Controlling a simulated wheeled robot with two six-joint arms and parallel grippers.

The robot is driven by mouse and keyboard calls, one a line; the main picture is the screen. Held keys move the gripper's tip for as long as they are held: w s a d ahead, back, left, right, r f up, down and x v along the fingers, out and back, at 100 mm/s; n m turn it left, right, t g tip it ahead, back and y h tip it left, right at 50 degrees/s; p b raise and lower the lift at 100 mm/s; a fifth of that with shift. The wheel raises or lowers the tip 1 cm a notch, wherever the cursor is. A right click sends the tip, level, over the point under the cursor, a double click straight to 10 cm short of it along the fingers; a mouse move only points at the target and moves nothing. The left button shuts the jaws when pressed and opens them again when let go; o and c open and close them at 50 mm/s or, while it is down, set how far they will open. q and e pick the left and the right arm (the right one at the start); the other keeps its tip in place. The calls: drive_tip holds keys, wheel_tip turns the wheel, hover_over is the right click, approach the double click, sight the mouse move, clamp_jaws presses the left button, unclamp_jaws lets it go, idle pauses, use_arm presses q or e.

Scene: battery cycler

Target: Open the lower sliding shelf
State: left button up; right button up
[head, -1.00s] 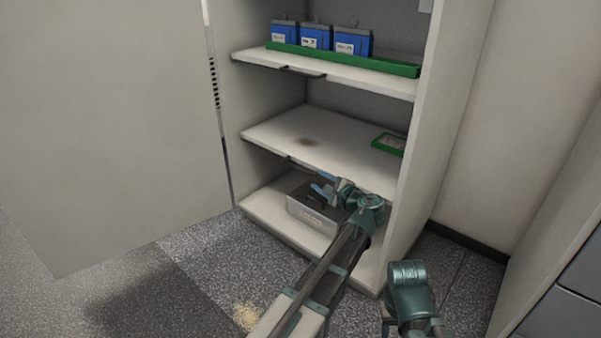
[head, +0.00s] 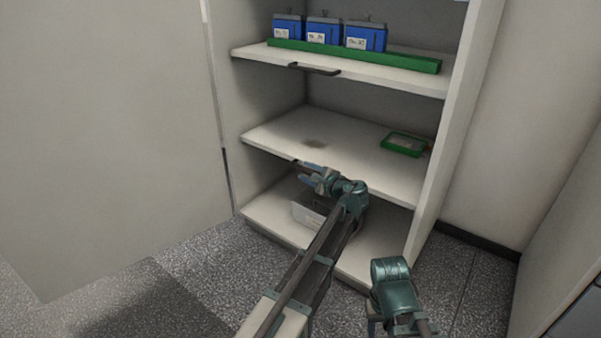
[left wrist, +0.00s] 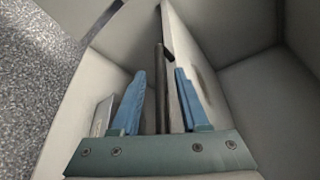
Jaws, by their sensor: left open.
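The lower sliding shelf (head: 365,163) is a pale board inside the open cabinet, with a brown stain and a small green-framed tray on it. It looks pushed in. Its dark bar handle (left wrist: 160,90) is on the front edge, mostly hidden by my left gripper (head: 309,172) in the head view. In the left wrist view the open blue fingers stand on either side of the handle, with gaps beside it. I cannot tell whether they touch it. My right arm (head: 397,290) shows at the lower right, but its fingers are not visible.
The upper shelf (head: 400,77) holds blue batteries (head: 323,31) in a green rack and has its own handle (head: 314,70). A grey box (head: 307,214) stands on the cabinet floor below. The open door (head: 110,140) fills the left. The floor in front is clear.

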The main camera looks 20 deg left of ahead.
use_arm(q)
clamp_jaws()
idle(1.4)
